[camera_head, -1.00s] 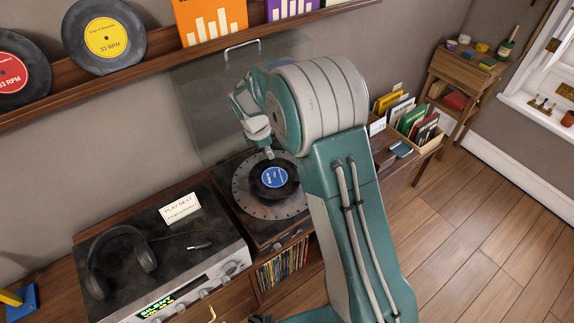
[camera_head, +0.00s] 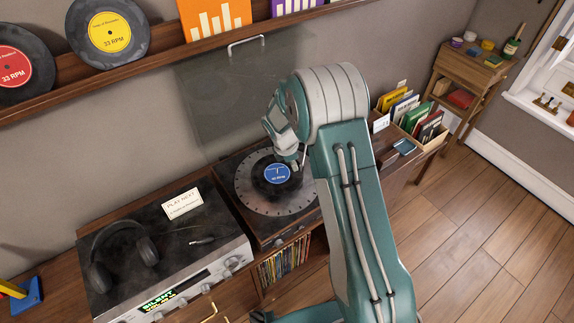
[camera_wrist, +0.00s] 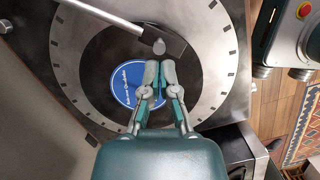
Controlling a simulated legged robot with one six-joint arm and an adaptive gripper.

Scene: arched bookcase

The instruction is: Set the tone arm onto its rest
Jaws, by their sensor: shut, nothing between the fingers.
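The turntable platter (camera_head: 247,184), with dark marks around its rim, carries a small black record with a blue label (camera_head: 277,174). In the head view my gripper (camera_head: 299,164) is over the platter's right part. My arm hides the tone arm and its rest there.
A raised clear lid (camera_head: 235,95) stands behind the turntable. An amplifier (camera_head: 200,275) with headphones (camera_head: 122,255) and a card (camera_head: 182,203) is at left. A record crate (camera_head: 425,128) and a phone (camera_head: 404,147) lie right of my arm. Open floor is at right.

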